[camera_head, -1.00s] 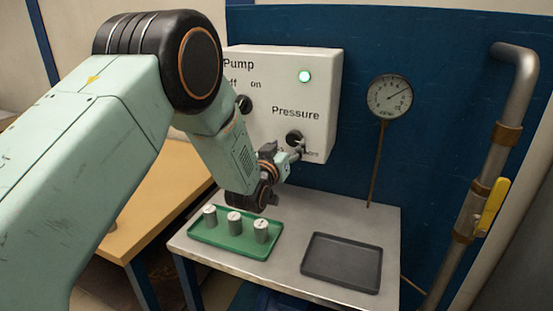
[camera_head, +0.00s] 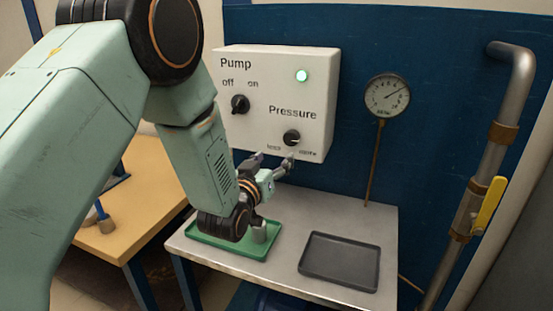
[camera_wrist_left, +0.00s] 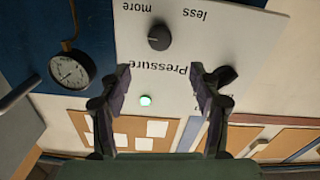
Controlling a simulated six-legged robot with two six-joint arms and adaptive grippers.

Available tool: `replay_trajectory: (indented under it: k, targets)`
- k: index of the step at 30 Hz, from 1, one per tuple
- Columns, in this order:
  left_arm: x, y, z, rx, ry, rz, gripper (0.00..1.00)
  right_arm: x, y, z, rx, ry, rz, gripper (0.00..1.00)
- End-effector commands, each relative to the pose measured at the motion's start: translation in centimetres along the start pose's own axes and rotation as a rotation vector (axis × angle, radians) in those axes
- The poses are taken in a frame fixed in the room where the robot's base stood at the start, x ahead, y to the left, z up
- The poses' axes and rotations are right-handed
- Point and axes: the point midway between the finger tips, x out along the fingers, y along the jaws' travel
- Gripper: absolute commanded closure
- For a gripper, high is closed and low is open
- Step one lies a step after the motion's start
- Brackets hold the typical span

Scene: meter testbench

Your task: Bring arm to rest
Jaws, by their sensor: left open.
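My left arm comes in from the left in the head view. Its gripper (camera_head: 273,164) is open and empty, a little below and left of the pressure knob (camera_head: 291,138), apart from it. In the left wrist view the two open fingers (camera_wrist_left: 162,92) frame the white control box (camera_head: 275,90), with the pressure knob (camera_wrist_left: 159,37) beyond them. The pump knob (camera_head: 240,104) sits on the same box, and a green light (camera_head: 302,76) is lit. My right gripper is not in view.
A green tray (camera_head: 203,239) is partly hidden behind my wrist, with one grey weight (camera_head: 259,232) visible. An empty dark tray (camera_head: 340,262) lies to its right on the metal table (camera_head: 385,222). A gauge (camera_head: 387,95) and a pipe with a yellow valve handle (camera_head: 489,205) stand right.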

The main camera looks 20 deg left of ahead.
Motion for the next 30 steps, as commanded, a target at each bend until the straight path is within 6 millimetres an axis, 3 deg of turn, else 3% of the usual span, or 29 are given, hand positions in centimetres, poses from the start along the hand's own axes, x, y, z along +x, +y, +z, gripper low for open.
replay_trajectory:
  k: [5, 7, 11, 15, 21, 26, 30]
  targets:
    - [0.0, 0.0, 0.2, 0.006, -0.009, -0.002, 0.37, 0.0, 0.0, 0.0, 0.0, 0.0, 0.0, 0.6]
    - [-0.1, -0.2, 1.2, 0.018, -0.053, -0.009, 0.37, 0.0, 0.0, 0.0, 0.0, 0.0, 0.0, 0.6]
    - [-3.3, -1.1, 7.1, 0.044, -0.274, -0.042, 0.37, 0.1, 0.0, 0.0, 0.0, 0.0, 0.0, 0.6]
    - [-8.6, -2.1, 14.9, 0.059, -0.523, -0.07, 0.37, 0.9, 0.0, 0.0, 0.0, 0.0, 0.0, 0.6]
    - [-18.0, -3.2, 24.2, 0.068, -0.852, -0.101, 0.37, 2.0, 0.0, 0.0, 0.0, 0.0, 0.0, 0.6]
    - [-26.7, -3.7, 30.1, 0.067, -1.107, -0.121, 0.37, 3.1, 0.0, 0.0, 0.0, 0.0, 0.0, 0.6]
    - [-34.9, -4.0, 34.0, 0.06, -1.321, -0.136, 0.37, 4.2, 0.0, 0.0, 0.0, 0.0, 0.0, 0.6]
